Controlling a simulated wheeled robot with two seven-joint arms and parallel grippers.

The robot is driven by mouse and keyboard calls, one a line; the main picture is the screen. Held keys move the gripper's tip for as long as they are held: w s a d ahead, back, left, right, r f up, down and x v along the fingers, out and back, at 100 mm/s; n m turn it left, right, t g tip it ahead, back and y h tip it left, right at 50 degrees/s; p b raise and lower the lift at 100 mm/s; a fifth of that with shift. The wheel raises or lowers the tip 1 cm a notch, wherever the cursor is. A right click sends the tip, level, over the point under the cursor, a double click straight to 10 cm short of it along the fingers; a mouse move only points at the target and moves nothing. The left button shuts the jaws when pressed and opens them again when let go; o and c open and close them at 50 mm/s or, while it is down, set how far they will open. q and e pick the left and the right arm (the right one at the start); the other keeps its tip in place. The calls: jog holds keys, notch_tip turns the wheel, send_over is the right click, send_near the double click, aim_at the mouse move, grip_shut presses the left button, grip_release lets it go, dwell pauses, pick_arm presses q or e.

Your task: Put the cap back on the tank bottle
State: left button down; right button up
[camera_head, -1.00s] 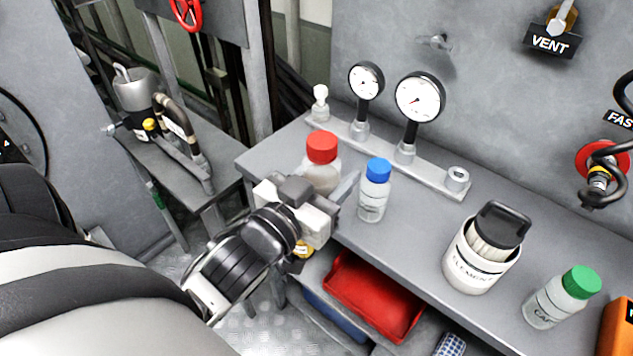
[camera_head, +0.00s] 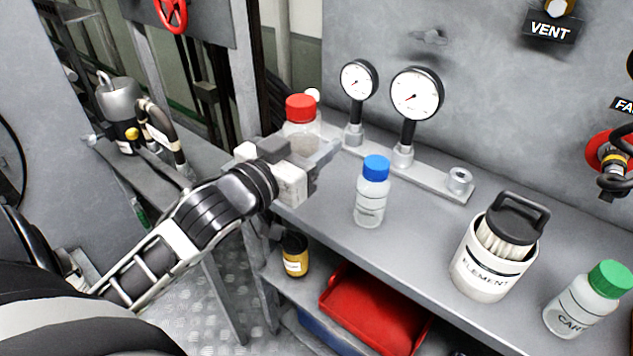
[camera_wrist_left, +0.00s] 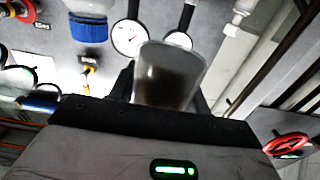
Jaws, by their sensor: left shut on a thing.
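My left gripper (camera_head: 308,165) is shut on a clear bottle with a red cap (camera_head: 300,123) and holds it upright above the left end of the bench. The fingers hide its lower part and any label. In the left wrist view, a greyish translucent body (camera_wrist_left: 170,75) fills the space between the fingers. A clear bottle with a blue cap (camera_head: 371,190) stands on the bench to the right of the gripper; its cap also shows in the left wrist view (camera_wrist_left: 88,27). A bottle with a green cap (camera_head: 588,300) stands at the right. I see no loose cap and cannot tell which is the tank bottle.
A rail with two gauges (camera_head: 416,94) and an open white fitting (camera_head: 459,181) runs along the back of the bench. A white ELEMENT canister (camera_head: 490,262) stands at the right. Below are a red tray (camera_head: 370,312) and a small yellow-labelled jar (camera_head: 295,256). The front middle bench is clear.

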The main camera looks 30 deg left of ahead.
pick_arm(q)
jog(key=w+a+f, duration=0.1)
jog(key=w+f, duration=0.1)
jog(key=w+a+f, duration=0.1)
jog(key=f, duration=0.1)
jog(key=w+f, duration=0.1)
jog(key=w, duration=0.1)
jog(key=shift+w+a+f, duration=0.3)
jog(key=shift+a+f, duration=0.1)
jog(key=shift+w+a+f+b, duration=0.1)
jog(key=shift+w+f+b, duration=0.05)
jog(key=shift+f+b, duration=0.15)
jog(key=shift+f, duration=1.55)
pick_arm(e)
jog(key=shift+w, duration=0.1)
pick_arm(q)
jog(key=shift+f, duration=0.1)
jog(key=shift+f, duration=0.15)
jog(key=c, duration=0.7)
grip_release()
pick_arm(e)
jog(key=shift+a, duration=0.1)
